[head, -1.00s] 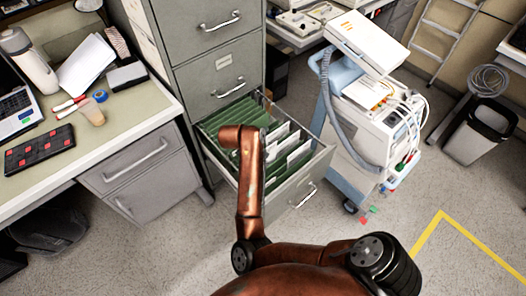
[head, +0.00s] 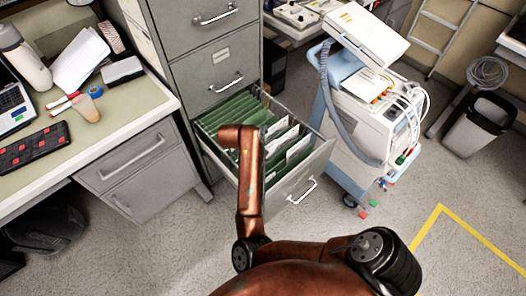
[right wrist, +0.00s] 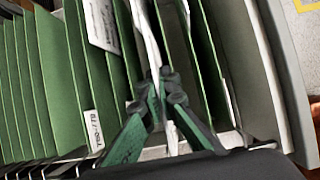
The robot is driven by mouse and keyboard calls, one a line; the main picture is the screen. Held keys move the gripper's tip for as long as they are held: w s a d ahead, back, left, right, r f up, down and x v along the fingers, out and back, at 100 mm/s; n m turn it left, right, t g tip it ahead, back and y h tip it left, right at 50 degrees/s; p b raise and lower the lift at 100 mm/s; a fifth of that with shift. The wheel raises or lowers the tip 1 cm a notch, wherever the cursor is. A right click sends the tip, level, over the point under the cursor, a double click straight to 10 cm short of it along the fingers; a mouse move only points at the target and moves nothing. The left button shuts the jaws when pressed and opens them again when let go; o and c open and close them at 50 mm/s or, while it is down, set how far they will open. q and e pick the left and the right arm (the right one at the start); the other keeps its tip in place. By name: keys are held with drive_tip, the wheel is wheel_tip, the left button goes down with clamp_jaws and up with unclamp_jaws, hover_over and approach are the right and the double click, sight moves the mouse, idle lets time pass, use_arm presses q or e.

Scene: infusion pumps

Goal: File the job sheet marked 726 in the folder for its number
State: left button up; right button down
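The open file drawer (head: 318,163) holds a row of green hanging folders (head: 237,108), with white sheets showing among the front ones. My right arm reaches over it, and its forearm hides the right gripper in the head view. In the right wrist view the right gripper (right wrist: 165,75) is down among the folders (right wrist: 60,75), its fingertips together on a thin white sheet (right wrist: 150,35) seen nearly edge-on. No number on that sheet is readable. A folder tab (right wrist: 95,130) carries small printing that I cannot read surely. My left gripper is not in view.
The grey filing cabinet (head: 213,62) stands behind the drawer. A medical cart (head: 365,125) with a hose stands close on the drawer's right. The desk (head: 140,105) is at the left with a bottle, papers and keyboard.

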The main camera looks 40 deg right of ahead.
drive_tip(key=shift+f, duration=0.35)
idle(0.5)
drive_tip(key=c, duration=2.7)
unclamp_jaws()
drive_tip(key=o, duration=0.6)
wheel_tip(320, 180, up, 10)
